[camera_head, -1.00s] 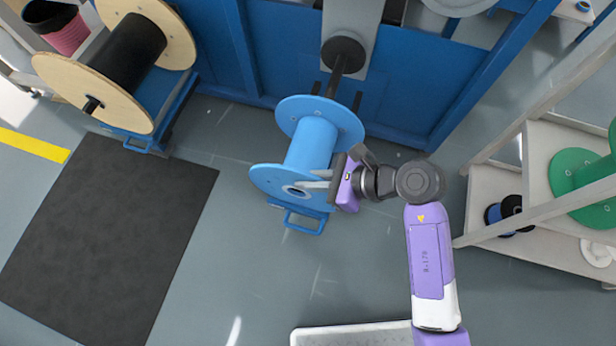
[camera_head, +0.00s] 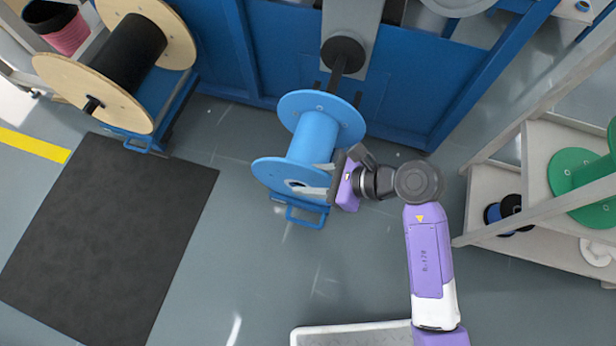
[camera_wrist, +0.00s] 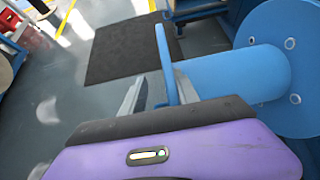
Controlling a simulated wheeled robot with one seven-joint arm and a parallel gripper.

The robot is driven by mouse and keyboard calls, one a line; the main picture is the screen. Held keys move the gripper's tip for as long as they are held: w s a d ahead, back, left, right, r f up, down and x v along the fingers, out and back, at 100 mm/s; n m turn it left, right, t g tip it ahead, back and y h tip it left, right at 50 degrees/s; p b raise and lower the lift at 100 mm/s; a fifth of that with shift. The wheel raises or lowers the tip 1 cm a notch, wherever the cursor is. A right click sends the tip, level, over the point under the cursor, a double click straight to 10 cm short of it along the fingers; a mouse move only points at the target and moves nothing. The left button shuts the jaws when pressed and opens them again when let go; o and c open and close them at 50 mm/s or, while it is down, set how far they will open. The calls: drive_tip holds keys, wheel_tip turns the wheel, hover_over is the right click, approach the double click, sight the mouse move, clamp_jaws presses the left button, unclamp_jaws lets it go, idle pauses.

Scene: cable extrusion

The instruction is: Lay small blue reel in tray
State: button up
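A blue reel (camera_head: 313,138) with two round flanges lies with its axis level in front of the blue machine, over a blue frame with a loop handle. My gripper (camera_head: 318,180) is at the reel's near flange (camera_head: 272,176). Its fingers are apart, one on each side of that flange. In the wrist view the flange (camera_wrist: 164,55) stands edge-on between my fingers (camera_wrist: 158,95), with a gap on the left side. The drum (camera_wrist: 240,72) and far flange are at the right. No tray can be made out for certain.
A wooden-flanged black reel (camera_head: 128,52) stands at the upper left, with a dark mat (camera_head: 105,240) below. Shelves at the right hold a green reel (camera_head: 575,172) and a small blue-and-black reel (camera_head: 495,214). A pale rimmed plate (camera_head: 350,336) shows at the bottom. Floor between is clear.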

drive_tip(key=p+v, duration=0.2)
drive_tip(key=v, duration=0.5)
drive_tip(key=shift+d+r, duration=0.2)
drive_tip(key=shift+d, duration=0.15)
drive_tip(key=shift+s, duration=0.1)
